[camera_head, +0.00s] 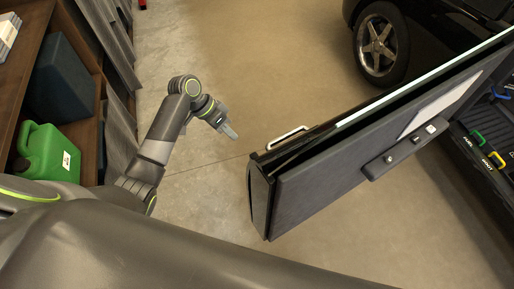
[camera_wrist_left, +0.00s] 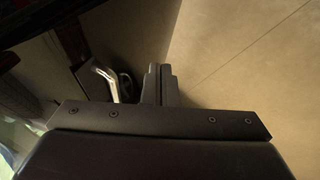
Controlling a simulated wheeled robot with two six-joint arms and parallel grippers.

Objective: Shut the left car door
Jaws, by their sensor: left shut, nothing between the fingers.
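The car door (camera_head: 335,165) stands wide open in the head view, its free end pointing left toward me. A silver handle (camera_head: 288,138) sticks out from its outer side near that end. My left gripper (camera_head: 229,132) is left of the door's end and the handle, with a gap between them. Its fingers (camera_wrist_left: 158,84) are together and empty in the left wrist view. A silver bar that looks like the handle (camera_wrist_left: 106,82) shows left of the fingers there. My right gripper is in neither view.
The black car's wheel (camera_head: 380,45) is at the top right, its dark interior at the right edge. A shelf (camera_head: 28,70) with a green jug (camera_head: 50,152) and a dark blue bin (camera_head: 60,80) is at the left. Bare floor (camera_head: 240,60) lies between shelf and car.

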